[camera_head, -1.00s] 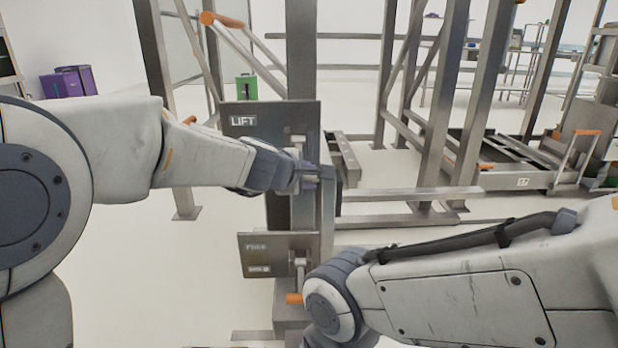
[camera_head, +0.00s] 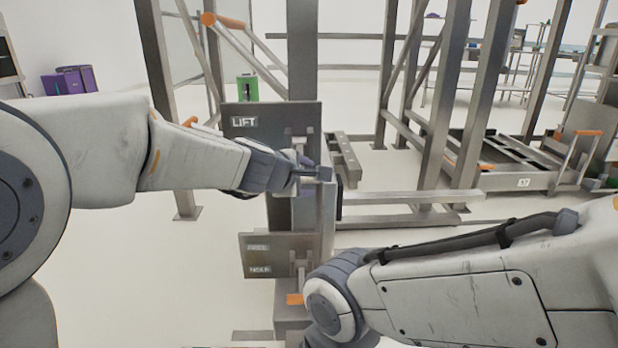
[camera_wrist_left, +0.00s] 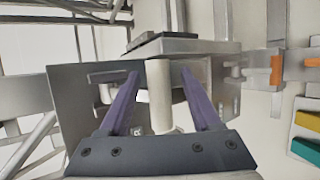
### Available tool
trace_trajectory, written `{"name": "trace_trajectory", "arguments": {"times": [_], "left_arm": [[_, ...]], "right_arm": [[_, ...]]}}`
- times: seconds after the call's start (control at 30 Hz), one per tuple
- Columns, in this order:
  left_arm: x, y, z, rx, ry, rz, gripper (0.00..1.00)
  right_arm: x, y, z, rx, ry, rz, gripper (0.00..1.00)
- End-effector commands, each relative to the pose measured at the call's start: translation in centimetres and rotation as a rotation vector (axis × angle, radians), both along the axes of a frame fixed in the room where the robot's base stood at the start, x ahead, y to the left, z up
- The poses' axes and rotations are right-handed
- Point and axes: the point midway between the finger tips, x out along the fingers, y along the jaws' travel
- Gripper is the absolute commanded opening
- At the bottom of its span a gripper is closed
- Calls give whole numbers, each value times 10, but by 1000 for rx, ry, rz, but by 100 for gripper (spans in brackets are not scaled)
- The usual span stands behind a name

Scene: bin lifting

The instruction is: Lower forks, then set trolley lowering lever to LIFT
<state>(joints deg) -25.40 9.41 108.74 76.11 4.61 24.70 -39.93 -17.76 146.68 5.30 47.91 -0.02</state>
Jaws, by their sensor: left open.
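A dark upper panel (camera_head: 265,117) labelled LIFT is fixed to the trolley's metal post. A metal lever mount (camera_head: 299,143) shows at its right side. My left gripper (camera_head: 318,174) is just below and right of that mount. In the left wrist view my left gripper (camera_wrist_left: 160,74) is open, with a pale cylindrical bar (camera_wrist_left: 159,95) between its fingers; gaps show on both sides. A lower panel (camera_head: 255,254) reads FREE, with a second label below that seems to read HOLD. An orange handle (camera_head: 295,299) hangs beneath it. My right forearm crosses the lower right; its gripper is hidden.
Metal uprights (camera_head: 450,100) and a low horizontal beam (camera_head: 405,196) stand behind and to the right. A low wheeled frame (camera_head: 510,180) is farther right. Purple boxes (camera_head: 68,82) and a green box (camera_head: 247,88) are in the back. Floor at the lower left is clear.

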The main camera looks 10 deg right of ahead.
Motion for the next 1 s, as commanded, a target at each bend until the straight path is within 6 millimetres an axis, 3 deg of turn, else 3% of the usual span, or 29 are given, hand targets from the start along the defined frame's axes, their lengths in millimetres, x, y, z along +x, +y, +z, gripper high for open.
{"name": "trace_trajectory", "arguments": {"times": [0.2, 0.43, 1.0], "left_arm": [[-34, 21, 27, -2, -2, 2, 64], [-61, 36, 42, -1, 0, 2, 64], [-68, 40, 43, -1, 2, 2, 64]], "right_arm": [[0, 0, 16, 0, 0, 0, 67], [0, 0, 28, 0, 0, 0, 67], [0, 0, 29, 0, 0, 0, 67]]}}
